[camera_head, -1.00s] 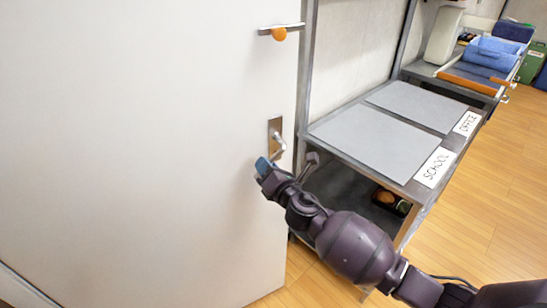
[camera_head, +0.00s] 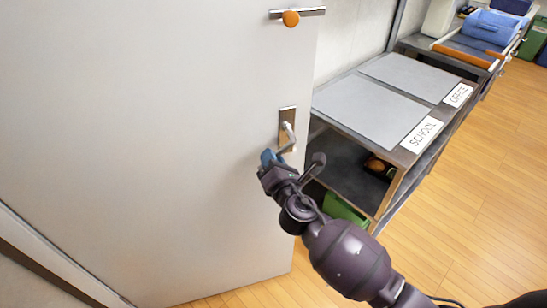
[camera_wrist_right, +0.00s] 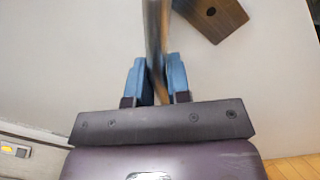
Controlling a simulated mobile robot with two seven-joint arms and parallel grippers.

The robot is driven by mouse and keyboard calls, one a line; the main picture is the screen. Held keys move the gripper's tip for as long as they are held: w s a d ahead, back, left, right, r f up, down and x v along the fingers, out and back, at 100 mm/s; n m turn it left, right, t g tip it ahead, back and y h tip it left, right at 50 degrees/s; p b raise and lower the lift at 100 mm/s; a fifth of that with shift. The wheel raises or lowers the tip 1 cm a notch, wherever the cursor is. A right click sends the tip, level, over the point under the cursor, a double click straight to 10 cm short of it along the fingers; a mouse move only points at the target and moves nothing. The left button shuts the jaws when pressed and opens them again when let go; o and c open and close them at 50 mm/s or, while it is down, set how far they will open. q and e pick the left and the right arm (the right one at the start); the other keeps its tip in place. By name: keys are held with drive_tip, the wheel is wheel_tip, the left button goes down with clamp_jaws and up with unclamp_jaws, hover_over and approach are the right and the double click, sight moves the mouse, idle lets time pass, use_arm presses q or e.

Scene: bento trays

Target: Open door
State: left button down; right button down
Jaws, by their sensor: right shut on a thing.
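The white door (camera_head: 150,130) fills the left of the head view and stands ajar, with floor showing below its lower edge. Its metal lever handle (camera_head: 288,137) sits on a plate near the door's right edge. In the right wrist view the handle (camera_wrist_right: 156,35) runs down between the two blue finger pads. My right gripper (camera_head: 269,158) is shut on the handle; in the wrist view the gripper (camera_wrist_right: 157,82) has a pad on each side of it. The handle's plate (camera_wrist_right: 211,14) shows at the top right there. My left gripper is not in view.
A metal shelf (camera_head: 345,165) with grey mats and SCHOOL and OFFICE labels stands right of the door. A bento tray (camera_head: 380,168) lies on its lower level. Wooden floor (camera_head: 470,190) is clear at right.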

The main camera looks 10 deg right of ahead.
drive_tip(key=c, duration=1.2)
unclamp_jaws()
drive_tip(key=shift+r, duration=0.2)
drive_tip(key=shift+o, duration=0.6)
drive_tip(key=shift+f, duration=0.1)
drive_tip(key=s+d, duration=0.1)
drive_tip(key=s, duration=0.9)
drive_tip(key=shift+s+d+f, duration=0.3)
drive_tip(key=shift+s+d, duration=0.05)
drive_tip(key=shift+d, duration=0.05)
drive_tip(key=shift+c, duration=0.2)
